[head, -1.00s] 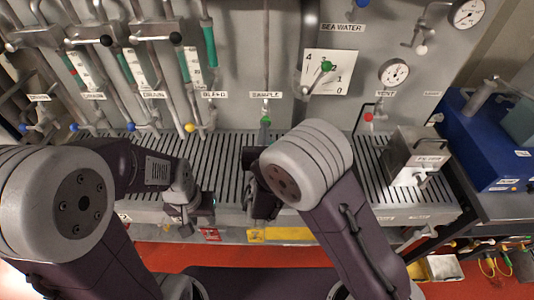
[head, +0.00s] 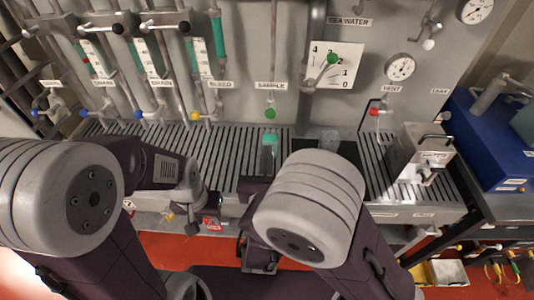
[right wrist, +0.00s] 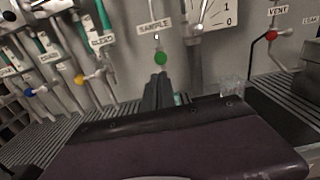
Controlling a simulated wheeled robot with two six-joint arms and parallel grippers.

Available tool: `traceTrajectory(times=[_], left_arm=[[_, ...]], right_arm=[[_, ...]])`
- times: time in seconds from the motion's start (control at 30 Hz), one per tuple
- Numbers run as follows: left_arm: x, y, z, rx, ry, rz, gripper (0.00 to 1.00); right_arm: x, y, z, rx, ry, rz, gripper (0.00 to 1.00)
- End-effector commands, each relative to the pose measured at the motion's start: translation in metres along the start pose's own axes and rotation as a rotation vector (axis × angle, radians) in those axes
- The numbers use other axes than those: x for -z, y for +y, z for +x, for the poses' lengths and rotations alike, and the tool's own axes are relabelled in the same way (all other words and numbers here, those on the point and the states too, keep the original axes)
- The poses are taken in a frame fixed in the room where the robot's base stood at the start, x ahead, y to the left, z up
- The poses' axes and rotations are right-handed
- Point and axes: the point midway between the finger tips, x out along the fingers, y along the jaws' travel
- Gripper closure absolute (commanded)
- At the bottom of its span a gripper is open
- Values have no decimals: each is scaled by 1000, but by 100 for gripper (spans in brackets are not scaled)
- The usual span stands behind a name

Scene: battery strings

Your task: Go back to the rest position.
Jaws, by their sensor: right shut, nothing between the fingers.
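A clear bottle with a green cap (head: 269,150) stands upright on the slotted grate (head: 232,160), below the green SAMPLE knob (head: 271,113). The right gripper is apart from it, on the near side.
A clear beaker (head: 329,140) stands right of the bottle, partly hidden by my right arm. A metal box (head: 420,160) stands at the grate's right end, beside a blue machine (head: 484,145). Valves and pipes line the back panel. Red floor (head: 165,250) shows in front.

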Motion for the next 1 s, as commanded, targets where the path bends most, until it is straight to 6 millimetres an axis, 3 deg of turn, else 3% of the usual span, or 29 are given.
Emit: traceTrajectory(times=[0.23, 0.3, 0.37, 0.43, 0.53, 0.63, 0.7, 0.77, 0.8, 0.87, 0.9, 1.0], left_arm=[[0, 0, 0, 0, 0, 0, 64], [0, 0, -1, 0, 0, 0, 64], [0, 0, -2, 0, 0, 0, 64], [0, 0, -3, 0, 0, 0, 64], [0, 0, -4, 0, 0, 0, 64], [0, 0, -4, 0, 0, 0, 64], [1, 0, -5, 0, 0, 0, 64], [1, 0, -6, 0, 0, 0, 64], [1, 0, -6, 0, 0, 0, 64], [1, 0, -7, 0, 0, 0, 64], [1, 0, -7, 0, 0, 0, 64], [1, 0, -7, 0, 0, 0, 64]], right_arm=[[0, -2, 1, 6, 0, 0, 100], [-2, -18, 11, 52, -2, 4, 100], [-11, -47, 26, 136, -13, 25, 100], [-28, -100, 44, 280, -39, 65, 100], [-38, -194, 43, 569, -45, 134, 100], [-28, -281, 10, 895, 0, 248, 100], [-10, -331, -30, 1139, 44, 372, 100], [12, -360, -74, 1361, 84, 520, 100], [30, -369, -105, 1515, 110, 650, 100], [61, -363, -150, 1747, 138, 904, 100], [81, -347, -169, 1877, 145, 1094, 100], [115, -290, -177, 2082, 127, 1568, 100]])
